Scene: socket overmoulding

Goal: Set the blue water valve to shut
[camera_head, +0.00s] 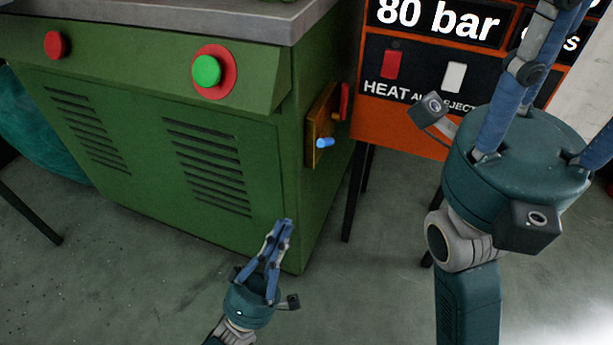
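The blue water valve (325,143) is a small light-blue lever on a brass-coloured plate (314,122) on the right side of the green machine. Its lever lies roughly level in the picture; I cannot tell whether that is open or shut. A red lever (344,101) sits above it on the same plate. My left gripper (284,223) is low in front of the machine, below and left of the valve and apart from it. Its fingertips are together with nothing visible between them. My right gripper (535,110) is large at the right; its fingertips are cut off by the top edge.
The green machine (110,170) carries a red button (57,45) and a green button (206,71). An orange and black panel (400,125) stands right behind the valve, on dark legs. Grey floor (370,270) is open between my grippers.

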